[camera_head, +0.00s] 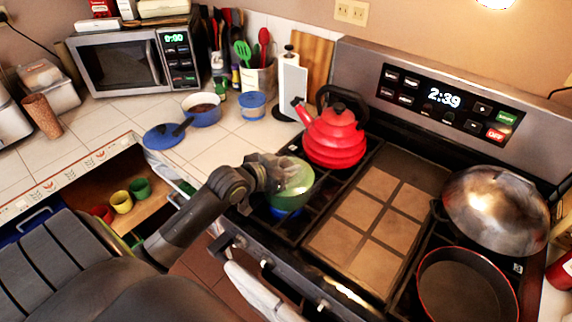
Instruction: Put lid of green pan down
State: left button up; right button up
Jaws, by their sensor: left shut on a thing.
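The green pan (301,197) sits on the left front of the stove, with a blue part showing under it. My left gripper (276,172) is at the top of the green pan and is shut on the lid (294,172), which looks greenish and see-through. The fingers hide the lid's knob, and I cannot tell whether the lid rests on the pan or is just above it. My right gripper is not in the picture.
A red kettle (334,137) stands close behind the green pan. A blue pot (203,110) and a blue lid (164,136) are on the tiled counter. An open drawer (150,195) with cups is below. A domed lid (497,208) and red-rimmed pan (466,287) are at right.

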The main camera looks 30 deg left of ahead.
pick_arm(q)
jog(key=shift+f+b, duration=0.3)
jog(key=shift+f, duration=0.25)
jog(key=o, duration=1)
jog(key=shift+r, duration=0.15)
jog(key=shift+r+p, duration=0.3)
jog(key=shift+r, duration=0.05)
jog(key=shift+s+r, duration=0.2)
jog(key=v, duration=1.1)
jog(key=shift+s+r, duration=0.15)
jog(key=shift+s, duration=0.1)
